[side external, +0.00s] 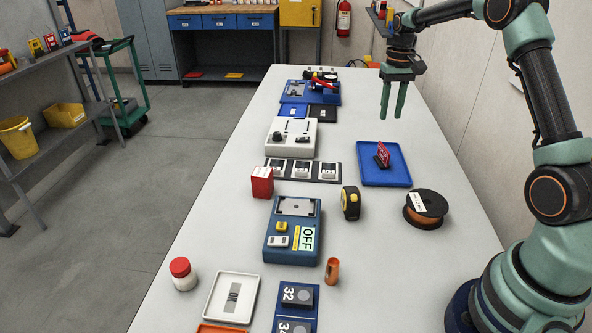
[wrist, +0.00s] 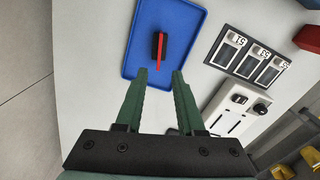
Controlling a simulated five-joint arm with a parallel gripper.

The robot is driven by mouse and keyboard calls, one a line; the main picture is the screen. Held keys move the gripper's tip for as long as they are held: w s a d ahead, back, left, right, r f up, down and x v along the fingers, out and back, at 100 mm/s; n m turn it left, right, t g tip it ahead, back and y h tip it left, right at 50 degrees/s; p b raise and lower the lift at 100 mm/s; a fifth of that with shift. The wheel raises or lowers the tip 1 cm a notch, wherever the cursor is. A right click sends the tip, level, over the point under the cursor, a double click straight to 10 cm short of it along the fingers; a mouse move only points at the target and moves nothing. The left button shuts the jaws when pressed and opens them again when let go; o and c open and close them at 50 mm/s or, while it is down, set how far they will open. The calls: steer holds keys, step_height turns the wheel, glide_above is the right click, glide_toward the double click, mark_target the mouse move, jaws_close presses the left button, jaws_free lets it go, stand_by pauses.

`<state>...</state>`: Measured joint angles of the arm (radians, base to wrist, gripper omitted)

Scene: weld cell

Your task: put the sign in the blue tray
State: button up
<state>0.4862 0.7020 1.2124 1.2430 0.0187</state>
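The sign is a small red plate on a dark base (side external: 383,155), standing upright in the blue tray (side external: 398,179) in the side view. In the wrist view the sign (wrist: 160,47) shows as a red strip on a black base, inside the blue tray (wrist: 137,65) and clear of its rim. My gripper (side external: 394,117) hangs above the table, behind the tray in the side view, with its fingers pointing down. Its green fingers are apart with nothing between them, as the wrist view also shows (wrist: 163,75). It does not touch the sign.
A cable spool (side external: 426,208) and a tape measure (side external: 350,203) lie near the tray. A red box (side external: 262,182), a blue OFF panel (side external: 292,230), a white control box (side external: 291,138) and a row of framed numbers (side external: 302,170) stand to the left. Bare table surrounds the tray.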

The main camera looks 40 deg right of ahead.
steer(key=s+a+r+n+t, duration=0.1)
steer(key=s+a+r, duration=0.1)
steer(key=a+r, duration=0.35)
steer(key=s+a+r+n+t, duration=0.2)
steer(key=s+a+r, duration=0.1)
steer(key=a+r, duration=0.3)
steer(key=s+a+f+n+t, duration=0.1)
steer(key=s+a+n+t, duration=0.1)
steer(key=s+a, duration=1)
steer(key=shift+a+f+n+t, duration=0.25)
steer(key=shift+f+n+t, duration=0.15)
